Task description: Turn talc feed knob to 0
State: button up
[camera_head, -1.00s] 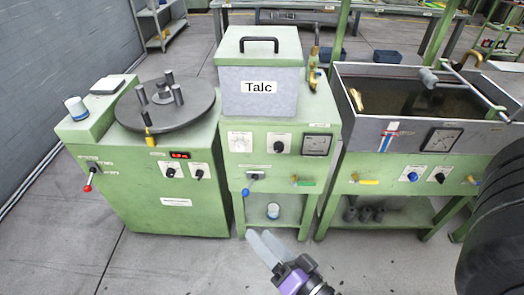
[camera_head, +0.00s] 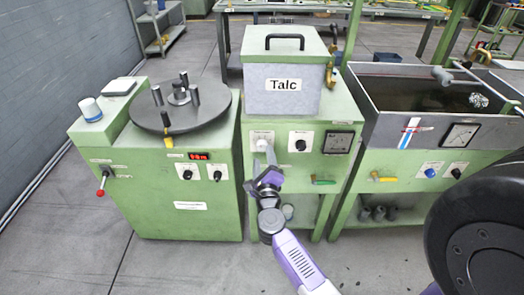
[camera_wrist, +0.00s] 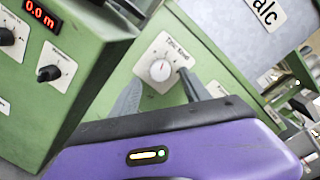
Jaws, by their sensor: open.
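The talc feed knob (camera_wrist: 160,70) is a small pale round knob with a red mark, on a white dial plate (camera_wrist: 153,48) in the wrist view. I cannot read the knob's exact setting.
A black knob (camera_head: 300,145) and a gauge (camera_head: 339,142) sit right of the plate. The turntable machine (camera_head: 185,190) stands left, with a red display (camera_wrist: 41,16). A water tank (camera_head: 410,115) stands right.

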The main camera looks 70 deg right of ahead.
aim_at(262, 148)
jog(key=shift+x, duration=2.15)
jog(key=shift+c, duration=0.2)
grip_shut()
